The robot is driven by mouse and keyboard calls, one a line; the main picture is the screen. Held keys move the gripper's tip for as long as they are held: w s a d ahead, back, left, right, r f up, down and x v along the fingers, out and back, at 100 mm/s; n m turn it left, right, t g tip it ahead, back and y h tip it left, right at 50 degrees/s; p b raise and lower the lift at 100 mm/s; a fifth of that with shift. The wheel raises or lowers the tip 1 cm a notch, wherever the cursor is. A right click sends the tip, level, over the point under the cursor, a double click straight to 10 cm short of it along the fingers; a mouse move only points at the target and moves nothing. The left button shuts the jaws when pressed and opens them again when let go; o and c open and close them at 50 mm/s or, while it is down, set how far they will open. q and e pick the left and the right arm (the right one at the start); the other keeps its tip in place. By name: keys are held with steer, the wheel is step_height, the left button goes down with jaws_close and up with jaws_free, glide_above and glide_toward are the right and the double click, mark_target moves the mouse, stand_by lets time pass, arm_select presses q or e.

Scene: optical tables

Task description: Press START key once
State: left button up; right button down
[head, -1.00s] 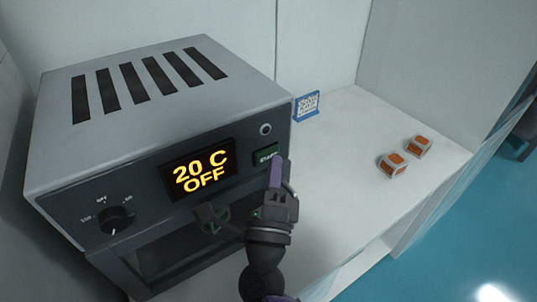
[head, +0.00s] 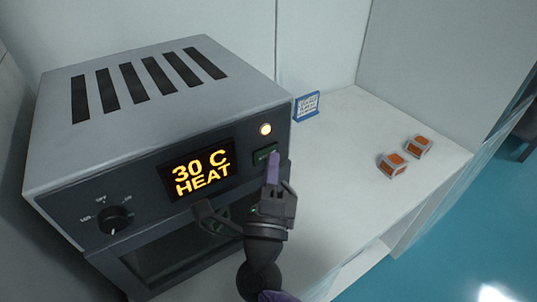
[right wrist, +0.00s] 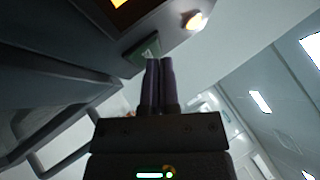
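The oven-like heater (head: 160,120) stands on the white bench, with its display (head: 198,170) reading "30 C HEAT". The round lamp (head: 265,129) on its front glows. The green START key (head: 266,153) sits below the lamp, partly covered by my right gripper. My right gripper (head: 274,162) has its purple fingers together, with tips at the lower edge of the key; I cannot tell if they touch it. In the right wrist view the two fingers (right wrist: 159,62) lie side by side, empty, close to the START key (right wrist: 142,52). My left gripper is not in view.
A dial (head: 113,220) is at the heater's left front and a door handle (head: 212,215) below the display. A small blue-framed card (head: 307,106) stands behind. Two orange-and-white blocks (head: 393,164) (head: 418,146) lie on the bench at right. The bench between is clear.

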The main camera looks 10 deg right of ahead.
steer(key=shift+s+r, duration=0.15)
steer(key=shift+s, duration=0.15)
steer(key=shift+s+d+p, duration=0.15)
steer(key=shift+s+p, duration=0.15)
steer(key=shift+s, duration=0.2)
steer(key=shift+s, duration=0.1)
steer(key=s, duration=0.1)
steer(key=s+d, duration=0.1)
steer(key=s, duration=0.1)
steer(key=s+p, duration=0.1)
steer(key=shift+s+d, duration=0.25)
steer(key=shift+d, duration=0.15)
